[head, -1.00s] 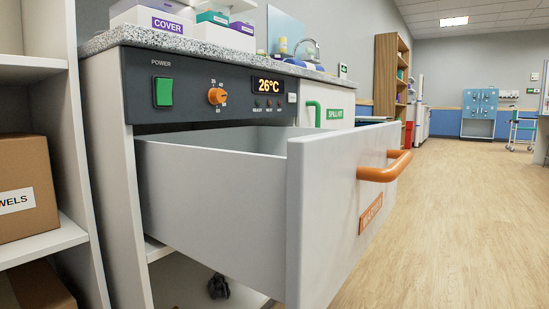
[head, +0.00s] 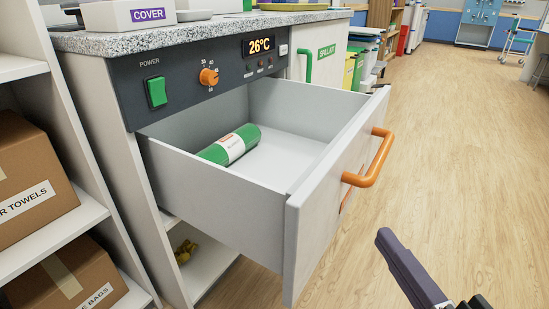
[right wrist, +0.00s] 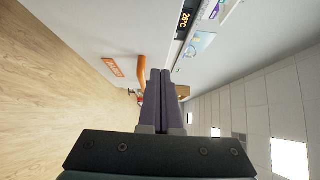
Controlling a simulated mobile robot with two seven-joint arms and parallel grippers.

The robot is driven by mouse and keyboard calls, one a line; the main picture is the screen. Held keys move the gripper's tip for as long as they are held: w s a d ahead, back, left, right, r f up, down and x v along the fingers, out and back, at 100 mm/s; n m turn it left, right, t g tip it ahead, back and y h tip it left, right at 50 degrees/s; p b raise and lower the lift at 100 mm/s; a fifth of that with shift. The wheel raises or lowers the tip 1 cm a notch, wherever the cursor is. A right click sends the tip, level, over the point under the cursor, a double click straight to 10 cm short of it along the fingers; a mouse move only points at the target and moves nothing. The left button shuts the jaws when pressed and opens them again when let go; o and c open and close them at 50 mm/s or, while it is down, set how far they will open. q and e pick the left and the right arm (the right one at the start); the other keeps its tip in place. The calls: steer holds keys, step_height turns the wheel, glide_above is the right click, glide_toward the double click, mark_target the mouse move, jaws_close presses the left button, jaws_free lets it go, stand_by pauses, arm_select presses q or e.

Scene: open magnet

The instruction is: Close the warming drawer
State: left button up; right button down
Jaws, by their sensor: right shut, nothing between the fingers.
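The warming drawer (head: 235,200) is pulled well out of its cabinet, below the dark control panel (head: 222,76) that reads 26°C. Its white front (head: 330,200) carries an orange bar handle (head: 372,165). A green roll with a white label (head: 232,145) lies inside. My right gripper (head: 385,238) is in front of the drawer at lower right, apart from the handle, shut and empty. My left gripper is out of view.
A white shelf with cardboard boxes (head: 30,180) stands close at the left. A granite worktop (head: 200,36) with bins lies above the drawer. Yellow and green containers (head: 352,68) stand beyond it. The wooden floor (head: 450,150) at the right is clear.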

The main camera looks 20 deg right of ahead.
glide_toward(325, 186)
steer(key=w+d, duration=0.3)
steer(key=shift+w+a+r+b, duration=0.1)
steer(key=shift+w+a+b, duration=0.5)
steer(key=shift+w+a, duration=0.45)
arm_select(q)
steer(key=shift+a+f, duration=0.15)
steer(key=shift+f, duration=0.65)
arm_select(e)
steer(key=shift+w+a, duration=0.1)
steer(key=shift+w, duration=0.3)
